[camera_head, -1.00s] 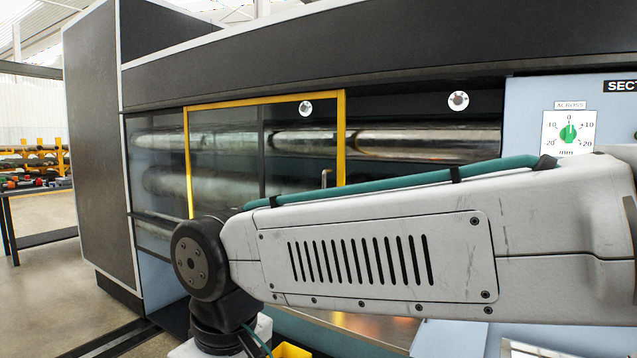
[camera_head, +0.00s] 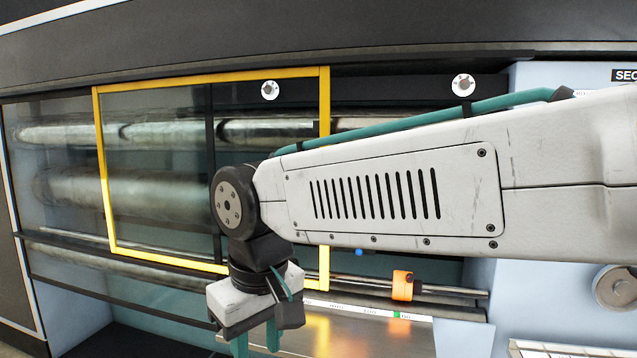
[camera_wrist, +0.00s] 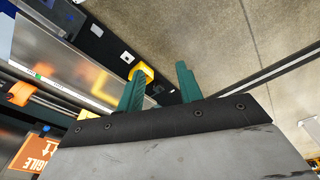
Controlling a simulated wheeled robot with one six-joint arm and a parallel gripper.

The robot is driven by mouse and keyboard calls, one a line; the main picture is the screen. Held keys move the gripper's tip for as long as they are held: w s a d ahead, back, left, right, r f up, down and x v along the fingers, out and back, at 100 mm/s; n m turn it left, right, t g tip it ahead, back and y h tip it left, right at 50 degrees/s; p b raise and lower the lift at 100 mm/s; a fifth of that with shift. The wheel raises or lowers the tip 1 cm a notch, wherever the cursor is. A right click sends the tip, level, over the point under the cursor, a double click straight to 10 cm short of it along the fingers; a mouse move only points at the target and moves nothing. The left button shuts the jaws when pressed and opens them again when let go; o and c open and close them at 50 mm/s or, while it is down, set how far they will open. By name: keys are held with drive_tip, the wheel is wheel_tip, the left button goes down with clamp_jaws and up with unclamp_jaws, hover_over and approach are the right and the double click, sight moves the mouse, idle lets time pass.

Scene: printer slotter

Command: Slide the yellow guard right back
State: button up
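The yellow guard (camera_head: 325,110) is a clear panel in a yellow frame. It stands across the left and middle of the machine's opening, in front of the metal rollers. The guard cannot be made out for sure in the wrist view.
The opening right of the guard shows bare roller (camera_head: 365,123). An orange block (camera_head: 402,285) sits on a rail below, above a metal plate (camera_head: 370,335). A round knob (camera_head: 616,287) is at the right. The wrist view shows a yellow piece (camera_wrist: 143,72) beyond the fingers and an orange label (camera_wrist: 35,152).

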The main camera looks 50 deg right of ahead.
drive_tip(key=w+d+r+m+h, duration=0.2)
drive_tip(key=w+d+r+m, duration=0.6)
drive_tip(key=w+d+r, duration=0.7)
drive_tip(key=w+d+r+m+h, duration=0.1)
drive_tip(key=w+d+r+m, duration=0.2)
drive_tip(key=d, duration=0.7)
drive_tip(key=w+d+r+m+h, duration=0.1)
drive_tip(key=w+d+m, duration=0.3)
drive_tip(key=d, duration=0.6)
drive_tip(key=x, duration=0.6)
drive_tip(key=shift+w+f+n+g, duration=0.2)
drive_tip(key=shift+f+n+g, duration=0.1)
drive_tip(key=shift+g, duration=0.1)
drive_tip(key=shift+d, duration=0.15)
drive_tip(key=shift+r, duration=0.1)
clamp_jaws()
